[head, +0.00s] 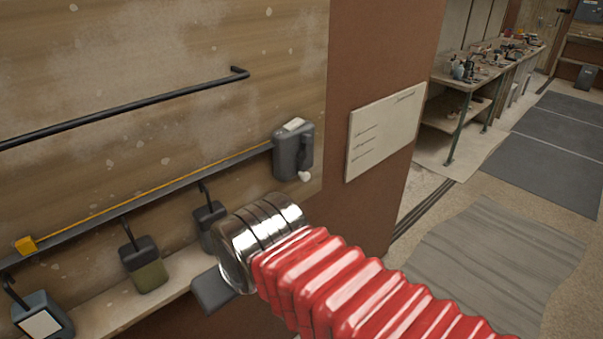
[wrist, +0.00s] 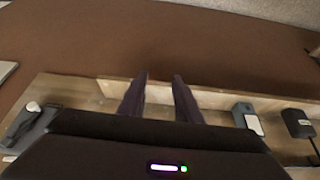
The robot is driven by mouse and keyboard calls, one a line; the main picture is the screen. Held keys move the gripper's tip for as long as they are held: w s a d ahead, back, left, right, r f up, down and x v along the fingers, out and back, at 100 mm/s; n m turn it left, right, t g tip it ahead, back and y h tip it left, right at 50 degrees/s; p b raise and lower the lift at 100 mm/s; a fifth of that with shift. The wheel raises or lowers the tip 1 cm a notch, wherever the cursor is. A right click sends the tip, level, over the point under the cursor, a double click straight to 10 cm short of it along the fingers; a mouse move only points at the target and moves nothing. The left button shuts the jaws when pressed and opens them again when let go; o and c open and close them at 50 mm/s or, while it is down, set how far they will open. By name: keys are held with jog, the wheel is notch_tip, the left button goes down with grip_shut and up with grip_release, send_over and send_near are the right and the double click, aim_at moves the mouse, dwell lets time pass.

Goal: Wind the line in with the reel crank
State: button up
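The reel (head: 292,152) is a grey box on the wooden wall panel, at the right end of a dark rail, with a crank ending in a white knob (head: 304,176). The orange line (head: 150,195) runs along the rail from the reel to a yellow block (head: 26,245) at lower left. In the wrist view a grey body (wrist: 22,125) with a white knob (wrist: 33,106), apparently the reel, lies at the left edge. My gripper (wrist: 159,77) is open, its fingers apart with nothing between them, clear of the reel. In the head view my arm hides the fingers.
Boxes hang on hooks below the rail, including a green-bottomed one (head: 145,265) and a dark one (head: 210,225). A dark bar (head: 120,108) crosses the panel above. A pale notice board (head: 385,130) is right of the reel. Open floor lies right, beside a workbench (head: 480,68).

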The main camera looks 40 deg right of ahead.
jog(key=shift+o, duration=1)
jog(key=shift+f, duration=0.1)
notch_tip(320, 180, down, 5)
jog(key=m+g+y, duration=0.3)
jog(key=m+y, duration=0.1)
jog(key=m, duration=0.5)
jog(key=w+d+r+m+t+y, duration=0.1)
jog(key=w+d+m+t+y, duration=0.1)
jog(key=w+d+m+t, duration=0.4)
jog(key=w+d+r+m+t+y, duration=0.1)
jog(key=d+m+t+y, duration=0.15)
jog(key=d+m, duration=0.65)
jog(key=s+d+r+m+t+h, duration=0.1)
jog(key=s+d+m+t+h, duration=0.1)
jog(key=d+m, duration=0.4)
jog(key=s+d+r+m+t+h, duration=0.1)
jog(key=d+m+t+h, duration=0.4)
jog(key=d, duration=0.6)
jog(key=shift+s+m+h, duration=0.45)
jog(key=shift+s+m, duration=0.05)
jog(key=shift+m, duration=0.3)
jog(key=shift+r, duration=0.1)
